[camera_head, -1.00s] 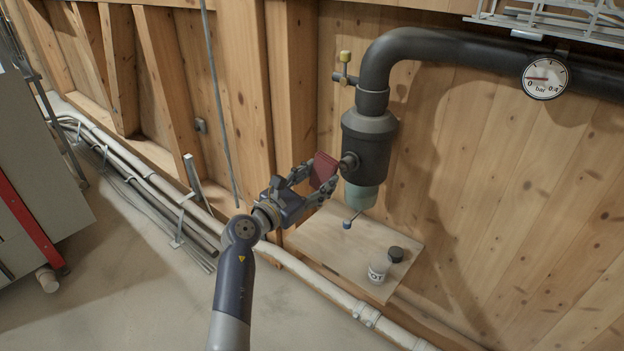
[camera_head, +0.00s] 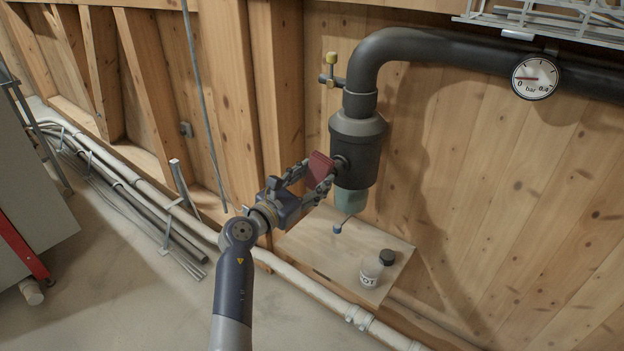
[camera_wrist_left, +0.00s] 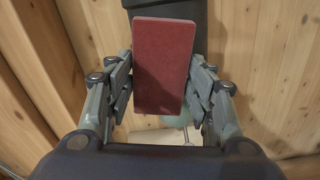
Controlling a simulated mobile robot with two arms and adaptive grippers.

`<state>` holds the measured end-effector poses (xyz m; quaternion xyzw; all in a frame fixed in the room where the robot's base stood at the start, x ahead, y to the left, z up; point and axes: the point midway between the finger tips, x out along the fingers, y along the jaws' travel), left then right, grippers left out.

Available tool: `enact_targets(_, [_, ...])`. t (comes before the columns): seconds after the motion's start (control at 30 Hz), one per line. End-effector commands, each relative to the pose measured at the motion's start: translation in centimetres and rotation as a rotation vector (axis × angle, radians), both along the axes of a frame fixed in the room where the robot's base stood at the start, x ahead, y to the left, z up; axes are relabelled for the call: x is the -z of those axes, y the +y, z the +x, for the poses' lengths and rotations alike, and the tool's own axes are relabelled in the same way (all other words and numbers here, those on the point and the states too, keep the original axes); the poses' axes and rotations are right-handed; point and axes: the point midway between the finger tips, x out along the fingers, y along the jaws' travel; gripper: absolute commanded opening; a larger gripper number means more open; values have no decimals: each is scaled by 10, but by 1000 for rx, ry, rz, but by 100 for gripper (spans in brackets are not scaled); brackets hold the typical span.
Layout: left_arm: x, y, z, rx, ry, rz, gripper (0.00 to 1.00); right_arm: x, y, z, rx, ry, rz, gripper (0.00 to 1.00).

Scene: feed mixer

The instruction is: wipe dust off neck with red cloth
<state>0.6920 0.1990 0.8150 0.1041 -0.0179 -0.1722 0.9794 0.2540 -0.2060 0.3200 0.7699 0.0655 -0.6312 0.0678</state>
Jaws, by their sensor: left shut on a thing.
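The red cloth (camera_head: 320,165) looks like a flat, folded dark-red pad. My left gripper (camera_head: 321,172) is shut on it, with a finger on each side. In the left wrist view the cloth (camera_wrist_left: 163,65) stands between the fingers and covers much of what is behind it. A short dark side neck (camera_head: 341,165) sticks out of the black cylinder (camera_head: 357,150) towards the cloth. The cloth is right beside the neck; I cannot tell whether they touch. Dust is too small to make out. My right gripper is not in view.
A greenish cup (camera_head: 350,202) is under the cylinder. Below, a wooden shelf (camera_head: 318,247) holds a white labelled jar (camera_head: 370,273) and a black cap (camera_head: 387,257). A black pipe (camera_head: 440,45) with a gauge (camera_head: 535,77) runs right. A wooden post (camera_head: 277,110) stands behind the gripper.

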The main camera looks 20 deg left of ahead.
Motion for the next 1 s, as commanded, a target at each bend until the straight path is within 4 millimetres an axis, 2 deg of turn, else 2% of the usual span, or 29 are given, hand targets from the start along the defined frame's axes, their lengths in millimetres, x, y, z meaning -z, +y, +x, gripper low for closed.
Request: enact_targets(1.0, [0,-7,17,0,0,0,30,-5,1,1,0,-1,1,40])
